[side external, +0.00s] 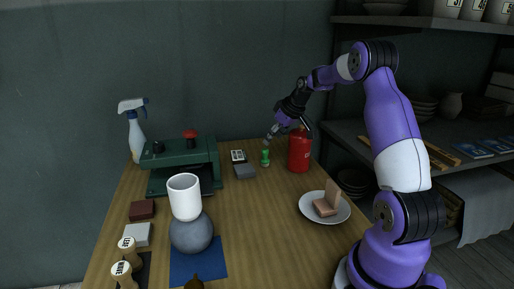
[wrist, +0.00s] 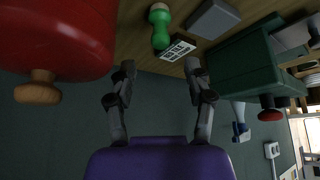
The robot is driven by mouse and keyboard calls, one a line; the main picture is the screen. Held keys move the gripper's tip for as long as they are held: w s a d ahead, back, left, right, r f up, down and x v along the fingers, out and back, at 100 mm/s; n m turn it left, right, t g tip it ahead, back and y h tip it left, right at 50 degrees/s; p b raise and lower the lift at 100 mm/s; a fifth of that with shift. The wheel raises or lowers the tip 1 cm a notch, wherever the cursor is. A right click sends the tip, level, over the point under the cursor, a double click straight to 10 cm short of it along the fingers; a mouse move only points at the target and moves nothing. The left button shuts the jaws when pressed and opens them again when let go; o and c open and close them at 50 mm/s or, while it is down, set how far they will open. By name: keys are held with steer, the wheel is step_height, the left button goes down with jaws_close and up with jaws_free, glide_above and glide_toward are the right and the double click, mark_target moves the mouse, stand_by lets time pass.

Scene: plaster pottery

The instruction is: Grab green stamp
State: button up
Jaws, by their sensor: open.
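The green stamp (side external: 265,157) stands upright at the back of the wooden table, just left of a red canister. It also shows at the top of the wrist view (wrist: 160,25), beyond my fingertips. My gripper (side external: 268,138) is open and empty, above the stamp and apart from it. In the wrist view my gripper (wrist: 159,68) has its two fingers spread, with the stamp ahead of the gap between them.
The red canister (side external: 299,150) stands close on the right of the stamp. A grey block (side external: 244,171) and a patterned card (side external: 238,156) lie to its left, with a green press (side external: 182,165) farther left. A plate (side external: 310,208) sits front right; the table's middle is clear.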

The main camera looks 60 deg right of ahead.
mark_target(266, 149)
steer(key=x, duration=1)
steer(key=shift+a, duration=0.1)
jaws_close()
